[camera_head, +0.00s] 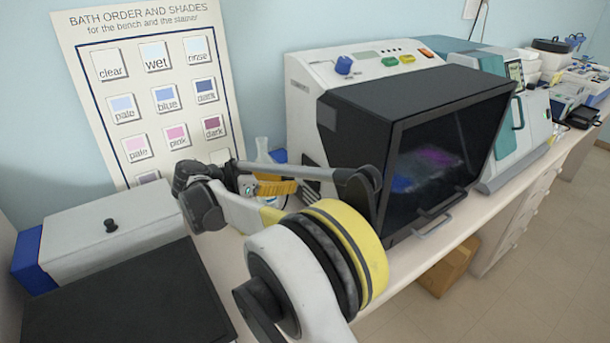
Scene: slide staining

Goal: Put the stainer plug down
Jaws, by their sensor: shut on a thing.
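My gripper (247,184) shows in part left of the stainer, behind the grey bar of my arm. It is small and partly covered, and its fingertips are hard to make out. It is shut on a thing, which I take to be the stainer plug. A yellow-orange ridged piece (276,188) lies right beside the fingers and may be that plug. I cannot tell whether it touches the bench below. The stainer (408,150) is a white and black machine with a dark front window, standing on the bench.
A clear flask (263,150) stands close behind my gripper. A shade poster (150,90) leans at the back. A teal and white machine (508,110) stands right of the stainer.

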